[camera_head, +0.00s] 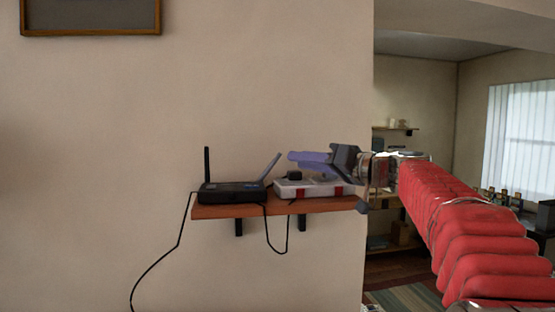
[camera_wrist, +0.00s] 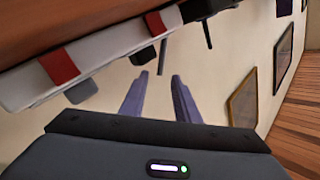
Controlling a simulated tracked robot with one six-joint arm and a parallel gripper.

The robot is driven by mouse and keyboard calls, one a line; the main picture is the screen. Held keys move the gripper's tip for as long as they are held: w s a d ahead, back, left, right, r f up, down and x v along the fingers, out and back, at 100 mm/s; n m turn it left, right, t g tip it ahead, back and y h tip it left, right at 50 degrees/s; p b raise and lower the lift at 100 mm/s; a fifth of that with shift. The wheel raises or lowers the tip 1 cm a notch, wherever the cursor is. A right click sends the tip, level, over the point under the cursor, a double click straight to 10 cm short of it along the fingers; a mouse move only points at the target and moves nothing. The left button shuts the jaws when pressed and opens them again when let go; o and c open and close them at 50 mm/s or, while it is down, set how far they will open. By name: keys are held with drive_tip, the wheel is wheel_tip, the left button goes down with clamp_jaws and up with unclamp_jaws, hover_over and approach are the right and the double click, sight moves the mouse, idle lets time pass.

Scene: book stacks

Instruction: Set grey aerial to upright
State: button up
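A black router (camera_head: 232,192) sits on a wooden wall shelf. Its grey aerial (camera_head: 269,166), on the router's right side, leans to the right. Its black aerial (camera_head: 207,163) on the left stands upright. My gripper (camera_head: 291,157), with purple fingers, reaches in from the right, its tips a little right of the grey aerial's upper end. In the wrist view the fingers (camera_wrist: 159,77) are apart, and the grey aerial (camera_wrist: 163,53) lies just ahead of the gap between them. Nothing is held. The router (camera_wrist: 208,8) shows at the top of the wrist view.
A white box with red bands (camera_head: 312,190) lies on the shelf (camera_head: 250,211) right of the router, below my gripper, with a dark block (camera_head: 294,175) on top. A black cable (camera_head: 160,262) hangs from the router. The wall above is clear up to a picture frame (camera_head: 91,33).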

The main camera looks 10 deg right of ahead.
sight(277, 158)
drive_tip(key=x, duration=0.9)
drive_tip(key=shift+a, duration=0.1)
drive_tip(key=shift+c, duration=0.2)
clamp_jaws()
